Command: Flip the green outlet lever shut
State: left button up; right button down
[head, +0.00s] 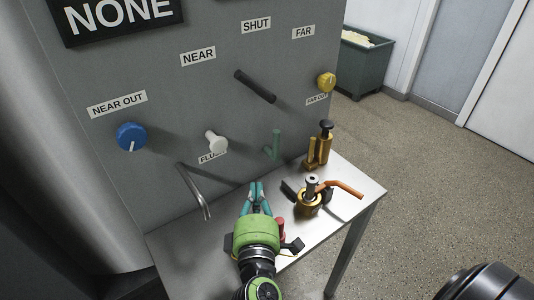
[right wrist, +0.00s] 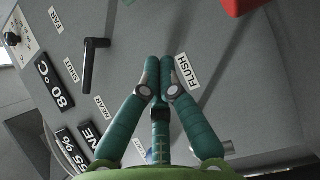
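A small green lever (head: 274,145) sticks out of the grey panel, low and to the right of the white knob (head: 216,141). My right gripper (head: 259,187) has teal fingers and a bright green body. It is below and a little left of the green lever, apart from it, over the metal table. In the right wrist view the fingertips (right wrist: 165,62) meet beside the FLUSH label, with nothing visible between them. My left gripper is not in view.
A dark lever (head: 255,86), a blue knob (head: 131,136) and a yellow knob (head: 326,82) are on the panel. A bent metal spout (head: 195,192) juts out left of the gripper. A brass fitting with an orange handle (head: 343,187) stands on the table (head: 345,224).

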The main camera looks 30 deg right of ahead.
pick_arm(q)
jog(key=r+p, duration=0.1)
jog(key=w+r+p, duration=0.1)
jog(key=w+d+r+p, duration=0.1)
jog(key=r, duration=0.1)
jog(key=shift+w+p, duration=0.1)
jog(key=shift+p, duration=0.25)
pick_arm(e)
jog(key=s+d+x, duration=0.1)
jog(key=d+x, duration=0.1)
jog(key=x, duration=1.1)
jog(key=shift+d, duration=0.3)
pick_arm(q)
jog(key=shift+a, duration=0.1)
pick_arm(e)
jog(key=shift+s, duration=0.1)
